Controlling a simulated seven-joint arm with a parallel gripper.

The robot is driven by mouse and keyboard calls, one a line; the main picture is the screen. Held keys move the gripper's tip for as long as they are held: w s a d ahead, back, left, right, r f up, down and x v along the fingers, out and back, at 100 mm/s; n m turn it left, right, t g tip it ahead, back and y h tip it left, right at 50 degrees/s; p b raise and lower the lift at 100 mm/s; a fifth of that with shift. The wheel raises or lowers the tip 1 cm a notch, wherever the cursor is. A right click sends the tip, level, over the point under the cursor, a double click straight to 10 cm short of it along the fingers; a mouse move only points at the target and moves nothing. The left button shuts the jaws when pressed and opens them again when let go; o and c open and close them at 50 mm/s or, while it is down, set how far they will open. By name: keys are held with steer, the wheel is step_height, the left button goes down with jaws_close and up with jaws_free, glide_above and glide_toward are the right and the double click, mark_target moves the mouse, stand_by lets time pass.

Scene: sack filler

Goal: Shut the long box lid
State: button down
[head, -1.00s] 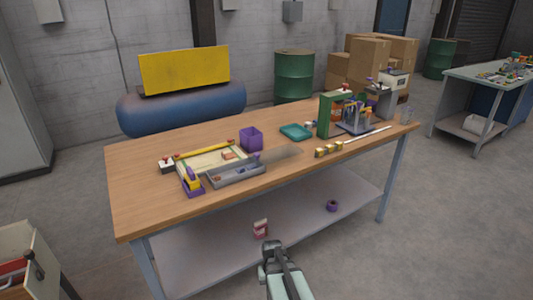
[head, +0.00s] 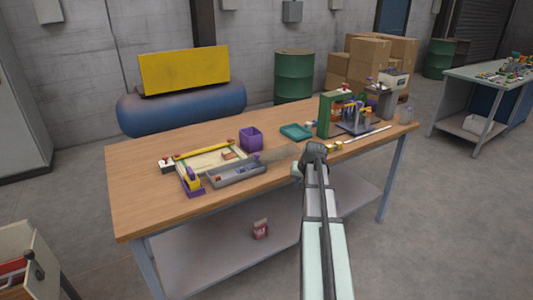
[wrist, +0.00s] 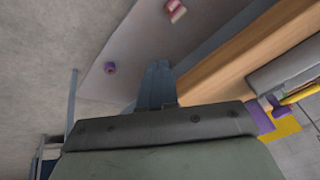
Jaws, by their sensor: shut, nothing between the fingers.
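The long box (head: 236,176) is a narrow grey tray on the front part of the wooden table, with small items inside. My arm reaches up from the bottom of the head view, and my gripper (head: 312,152) is at the table's front edge, just right of the lid. In the wrist view my gripper (wrist: 157,82) is shut and empty. I cannot tell whether it touches the lid.
A purple cup (head: 251,139), a teal tray (head: 296,132) and a pale board with a yellow bar (head: 203,149) stand around the box. The table's left part is clear.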

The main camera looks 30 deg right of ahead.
steer(key=w+d+r+t, duration=0.1)
steer(key=w+d+r, duration=0.15)
steer(key=r, duration=0.45)
steer(key=w+d+r+t, duration=0.1)
steer(key=w+r, duration=0.2)
steer(key=r, duration=0.3)
steer(key=n+y, duration=0.3)
glide_toward(260, 158)
steer(key=d+f, duration=0.2)
steer(key=f, duration=0.1)
steer(key=shift+d+f, duration=0.3)
steer(key=shift+d, duration=0.05)
steer(key=shift+w+a, duration=0.65)
steer(key=shift+a, duration=0.35)
steer(key=shift+w+a, duration=0.15)
steer(key=shift+a, duration=0.1)
steer(key=shift+w+a, duration=0.3)
steer(key=shift+a, duration=0.25)
